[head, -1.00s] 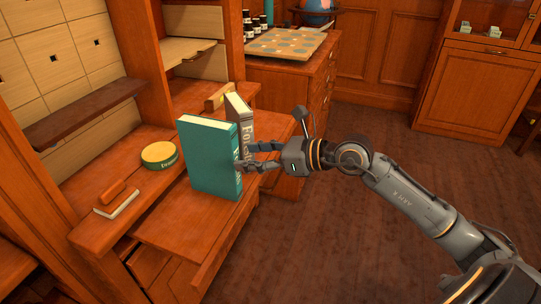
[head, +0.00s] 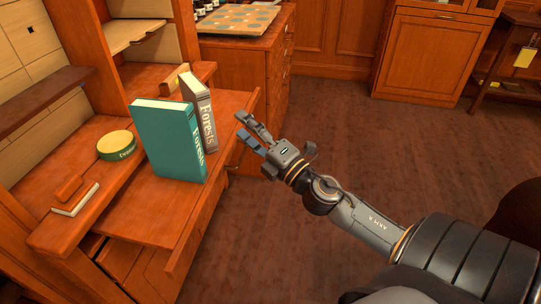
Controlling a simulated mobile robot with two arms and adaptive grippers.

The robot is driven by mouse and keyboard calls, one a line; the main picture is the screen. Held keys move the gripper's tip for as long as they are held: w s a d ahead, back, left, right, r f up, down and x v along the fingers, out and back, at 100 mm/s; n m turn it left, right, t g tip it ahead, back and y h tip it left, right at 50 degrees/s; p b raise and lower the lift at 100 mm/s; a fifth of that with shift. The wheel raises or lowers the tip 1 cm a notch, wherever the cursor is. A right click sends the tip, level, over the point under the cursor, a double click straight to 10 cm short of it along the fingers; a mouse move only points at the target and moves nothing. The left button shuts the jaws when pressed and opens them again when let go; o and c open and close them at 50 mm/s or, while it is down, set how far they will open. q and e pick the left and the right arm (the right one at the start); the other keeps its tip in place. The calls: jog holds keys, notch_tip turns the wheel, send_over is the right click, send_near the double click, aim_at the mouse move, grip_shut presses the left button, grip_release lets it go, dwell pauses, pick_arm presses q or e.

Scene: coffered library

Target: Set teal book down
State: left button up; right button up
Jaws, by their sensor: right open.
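The teal book (head: 165,141) stands upright on the pulled-out wooden desk surface (head: 128,216), its spine facing right. A grey book (head: 203,117) with "Forests" on its spine stands upright close behind it and to its right. My right gripper (head: 243,125) is open and empty, to the right of both books and apart from them, past the desk's right edge. My left gripper is not in the view.
A round yellow-green tin (head: 117,145) and a small white-edged book with an orange-brown block (head: 74,197) lie left of the teal book. A wooden block (head: 176,78) lies behind. A drawer cabinet (head: 246,66) stands at the back. Open floor lies to the right.

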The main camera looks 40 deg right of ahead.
jog(key=s+d+f+m+g+h, duration=0.1)
jog(key=s+f+m+g+h, duration=0.25)
jog(key=f+m, duration=0.6)
jog(key=s+d+f+m+g+h, duration=0.1)
jog(key=s+f+m+g+h, duration=0.35)
jog(key=f, duration=0.75)
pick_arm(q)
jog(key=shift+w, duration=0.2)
pick_arm(e)
jog(key=s+a+f+m+g+y, duration=0.5)
jog(key=s+a+f+g, duration=0.4)
jog(key=s+a+f, duration=0.4)
jog(key=shift+s+a+f+m+g+y, duration=0.3)
jog(key=shift+s+a+f, duration=0.15)
jog(key=shift+s, duration=0.4)
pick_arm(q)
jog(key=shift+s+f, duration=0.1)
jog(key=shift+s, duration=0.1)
pick_arm(e)
jog(key=shift+f, duration=0.15)
